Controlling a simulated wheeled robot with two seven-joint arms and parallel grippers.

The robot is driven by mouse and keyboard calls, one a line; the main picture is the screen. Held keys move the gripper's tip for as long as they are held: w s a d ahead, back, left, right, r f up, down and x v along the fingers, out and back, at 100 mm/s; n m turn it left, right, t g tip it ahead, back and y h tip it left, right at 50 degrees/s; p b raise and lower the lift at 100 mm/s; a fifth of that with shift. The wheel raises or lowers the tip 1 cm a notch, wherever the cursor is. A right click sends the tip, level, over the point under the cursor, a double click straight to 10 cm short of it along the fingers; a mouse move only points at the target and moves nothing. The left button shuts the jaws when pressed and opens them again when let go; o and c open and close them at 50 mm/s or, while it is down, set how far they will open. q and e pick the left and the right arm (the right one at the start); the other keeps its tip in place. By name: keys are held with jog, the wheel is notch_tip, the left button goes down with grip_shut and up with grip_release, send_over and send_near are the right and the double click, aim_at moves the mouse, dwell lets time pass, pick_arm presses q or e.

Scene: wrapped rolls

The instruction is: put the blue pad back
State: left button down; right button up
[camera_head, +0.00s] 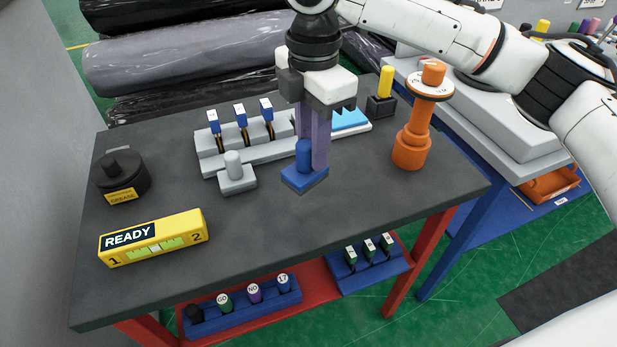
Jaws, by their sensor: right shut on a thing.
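The blue pad (305,178) is a square block with an upright round knob. It is near the middle of the dark table (340,215), and I cannot tell if it touches the top or hangs just above it. My right gripper (312,150) points down from above and is shut on the pad's knob. A similar grey pad (237,180) stands to its left, in front of a grey rack (212,160) holding several blue-topped tools. My gripper hides part of the rack's right end. My left gripper is not in view.
A light blue wedge-shaped thing (350,119) lies behind the gripper. An orange post (411,145) stands to the right, a yellow-topped holder (381,104) behind it. A yellow READY box (153,238) and a dark grease pot (122,174) are at left. The table's front middle is clear.

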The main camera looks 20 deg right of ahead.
aim_at(312, 173)
notch_tip(312, 173, down, 6)
jog(key=shift+f, duration=0.1)
dwell(0.4)
jog(key=o, duration=1)
jog(key=shift+f, duration=0.1)
notch_tip(312, 173, up, 12)
jog(key=shift+r, duration=0.15)
